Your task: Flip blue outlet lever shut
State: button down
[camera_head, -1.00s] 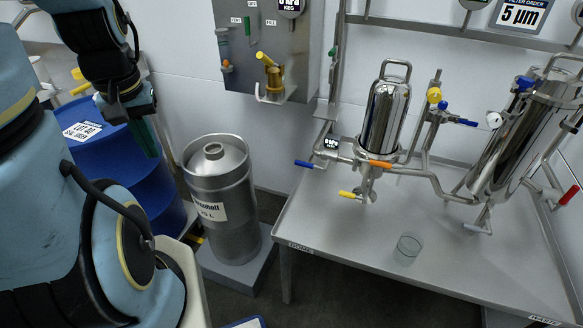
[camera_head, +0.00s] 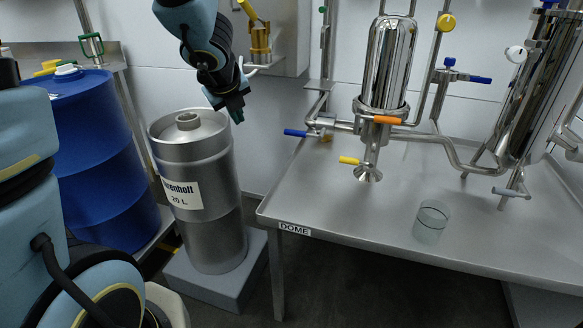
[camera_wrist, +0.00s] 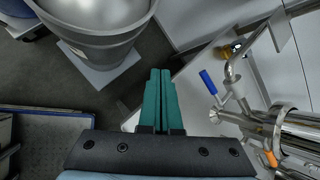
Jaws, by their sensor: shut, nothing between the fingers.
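A blue lever (camera_head: 296,133) sticks out to the left from the valve at the left end of the pipe beside the steel dome housing (camera_head: 390,62). It also shows in the wrist view (camera_wrist: 208,82), right of my fingers. A second blue lever (camera_head: 480,79) is on the upright pipe further right; the frames do not name which is the outlet's. My gripper (camera_head: 238,116) is shut and empty, pointing down above and right of the keg, left of the first blue lever and apart from it. Its teal fingers (camera_wrist: 161,72) lie together in the wrist view.
The steel keg (camera_head: 205,215) stands on a grey plinth (camera_head: 215,282) left of the steel table (camera_head: 330,205). A yellow lever (camera_head: 349,160) and an orange handle (camera_head: 387,120) are near the dome. A glass beaker (camera_head: 430,222) stands on the table. A blue drum (camera_head: 95,150) is at left.

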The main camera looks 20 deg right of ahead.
jog(key=s+d+f+m+h+b, duration=0.1)
jog(key=s+d+f+m+b, duration=0.1)
jog(key=d+f+m, duration=0.1)
jog(key=s+d+f+m+g+h+b, duration=0.1)
jog(key=d+f+m+b, duration=0.1)
jog(key=d+m, duration=0.4)
jog(key=shift+s+d+f+m+b, duration=0.2)
jog(key=shift+s+f+m+b, duration=0.2)
jog(key=shift+f+m, duration=0.25)
jog(key=b+x, duration=0.5)
jog(key=x, duration=0.5)
jog(key=shift+b, duration=0.3)
jog(key=shift+w+d+r+p, duration=0.15)
jog(key=shift+d+r+p, duration=0.05)
jog(key=shift+r+p, duration=0.9)
jog(key=shift+w+d+r+p, duration=0.15)
jog(key=shift+r+p, duration=0.9)
jog(key=shift+r+p, duration=0.15)
jog(key=shift+p, duration=0.2)
jog(key=shift+r+p, duration=0.1)
jog(key=shift+p, duration=0.55)
